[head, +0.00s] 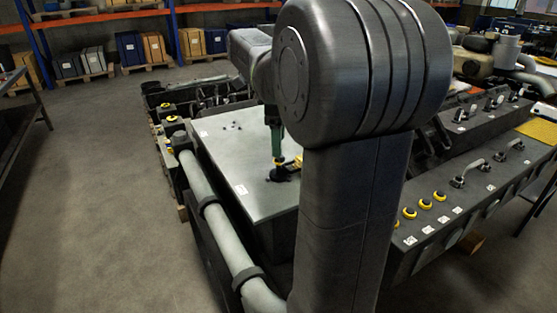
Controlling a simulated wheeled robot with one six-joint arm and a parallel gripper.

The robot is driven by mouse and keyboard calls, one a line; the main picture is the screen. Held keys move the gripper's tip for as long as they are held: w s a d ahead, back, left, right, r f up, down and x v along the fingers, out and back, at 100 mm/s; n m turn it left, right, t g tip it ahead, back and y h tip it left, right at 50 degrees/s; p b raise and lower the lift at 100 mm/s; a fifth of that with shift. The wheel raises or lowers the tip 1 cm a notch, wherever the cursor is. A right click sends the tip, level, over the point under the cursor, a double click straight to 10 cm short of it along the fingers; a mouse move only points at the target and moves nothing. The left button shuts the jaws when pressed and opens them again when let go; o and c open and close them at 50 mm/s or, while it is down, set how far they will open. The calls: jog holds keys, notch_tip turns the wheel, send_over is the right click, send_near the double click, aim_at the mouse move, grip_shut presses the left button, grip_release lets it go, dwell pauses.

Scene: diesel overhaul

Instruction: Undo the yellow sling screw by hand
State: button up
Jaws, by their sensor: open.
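My gripper (280,173) points down at the pale flat top of a large box-shaped engine part (222,160). Its dark tip is small in the view, close to that surface, with a green section above it. A small yellow piece (298,160) shows just right of the gripper, partly hidden by my arm. It may be the yellow sling screw, but its shape is unclear. I cannot tell whether the gripper touches it. Several round yellow knobs with dark centres (425,204) stand on the dark block at right, apart from the gripper.
My arm covers the middle of the view. A thick grey pipe (222,228) runs along the left side of the engine part. A dark block with handles (470,178) stands at right. Shelving with crates (130,48) lines the back. The floor at left is clear.

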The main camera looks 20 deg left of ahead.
jog(key=shift+f+m, duration=0.15)
jog(key=shift+m, duration=0.45)
jog(key=shift+r+m+p, duration=0.35)
jog(key=shift+m, duration=0.75)
jog(key=m+p, duration=0.1)
jog(key=m, duration=0.2)
jog(key=m+p, duration=0.2)
jog(key=m, duration=0.2)
notch_tip(320, 180, down, 6)
jog(key=b, duration=0.3)
jog(key=shift+r, duration=0.25)
grip_shut()
